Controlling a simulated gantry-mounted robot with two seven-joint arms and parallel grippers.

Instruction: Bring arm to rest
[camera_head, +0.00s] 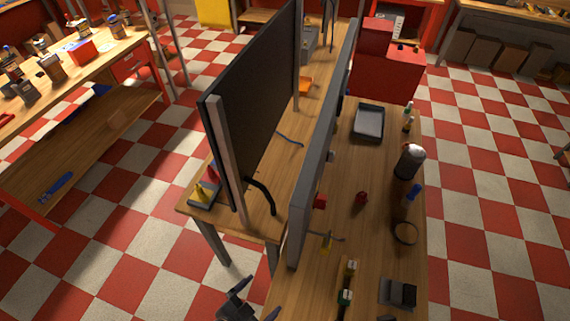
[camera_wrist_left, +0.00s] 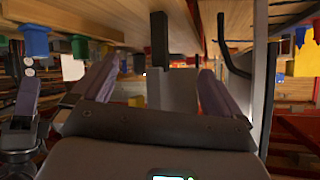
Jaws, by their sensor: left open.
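My left gripper (camera_head: 256,299) shows at the bottom edge of the head view, dark grey, in front of the near corner of the workbench (camera_head: 345,215). In the left wrist view its two fingers (camera_wrist_left: 157,88) stand apart, and I see nothing held between them. The rest of my left arm is cut off by the frame. My right gripper does not show in the head view.
A grey upright panel (camera_head: 320,150) and a dark board (camera_head: 250,100) rise close to my left gripper. The bench carries a grey tray (camera_head: 368,122), a dark canister (camera_head: 409,162) and small tools. Checkered floor (camera_head: 150,230) is clear on the left.

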